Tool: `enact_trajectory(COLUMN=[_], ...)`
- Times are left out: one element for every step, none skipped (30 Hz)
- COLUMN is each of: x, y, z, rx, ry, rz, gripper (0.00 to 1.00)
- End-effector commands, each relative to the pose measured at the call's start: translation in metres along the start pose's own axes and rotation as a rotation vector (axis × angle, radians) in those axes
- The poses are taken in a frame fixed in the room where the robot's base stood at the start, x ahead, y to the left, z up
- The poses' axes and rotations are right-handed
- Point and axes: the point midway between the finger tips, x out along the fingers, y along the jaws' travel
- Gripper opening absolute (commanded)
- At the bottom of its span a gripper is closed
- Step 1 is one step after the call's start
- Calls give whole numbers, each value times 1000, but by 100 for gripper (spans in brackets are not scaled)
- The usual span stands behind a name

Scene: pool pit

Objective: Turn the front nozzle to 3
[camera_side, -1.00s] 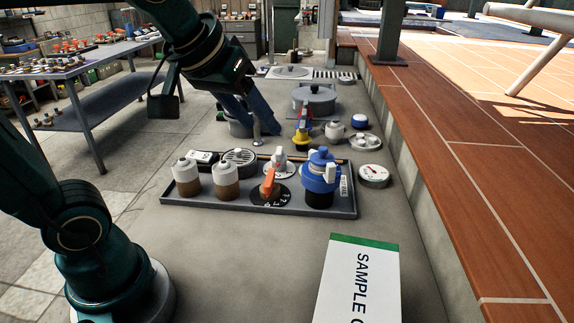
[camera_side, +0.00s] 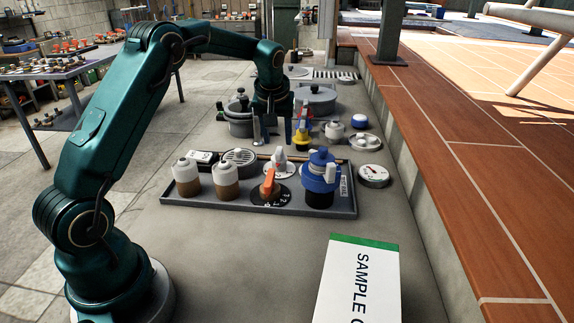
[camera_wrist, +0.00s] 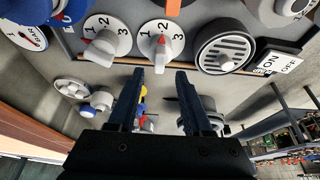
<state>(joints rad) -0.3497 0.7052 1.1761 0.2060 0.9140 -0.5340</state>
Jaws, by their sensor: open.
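The front nozzle appears to be the orange-handled knob (camera_side: 269,185) on a black numbered dial in the tray's front row. My gripper (camera_side: 273,141) is open and empty, pointing down behind the tray, apart from both knobs. The wrist view shows the open jaws (camera_wrist: 160,72) below two pale knobs on white numbered dials, a left one (camera_wrist: 104,42) and a right one (camera_wrist: 161,43).
The tray (camera_side: 215,203) also holds two brown-and-white bottles, a round grille (camera_side: 238,157), an ON/OFF switch (camera_wrist: 278,62) and a tall blue valve (camera_side: 321,178) close right of the orange knob. A gauge (camera_side: 373,175) stands right. A sample box (camera_side: 358,280) is in front.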

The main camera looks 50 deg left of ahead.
Motion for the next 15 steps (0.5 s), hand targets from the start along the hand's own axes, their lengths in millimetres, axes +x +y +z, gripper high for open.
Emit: enact_trajectory(x=[6,10,16,20,23,28,31,34,37,39,41,42,42,43,43], y=[-1,-1,0,0,0,0,0,0,0,0,0,0,0,0,0], z=[0,0,0,0,0,0,0,0,0,0,0,0,0,0,0], rx=[-1,-1,-1,-1,-1,-1,-1,-1,0,0,0,0,0,0,0], ry=[0,-2,-1,-1,-1,-1,-1,0,0,0,1,2,3,3,3], rz=[-1,-1,0,0,0,0,1,1,1,1,2,3,3,3,3], gripper=[50,50,50,50,50,50,50,50,50,50,50,50,50,50,50])
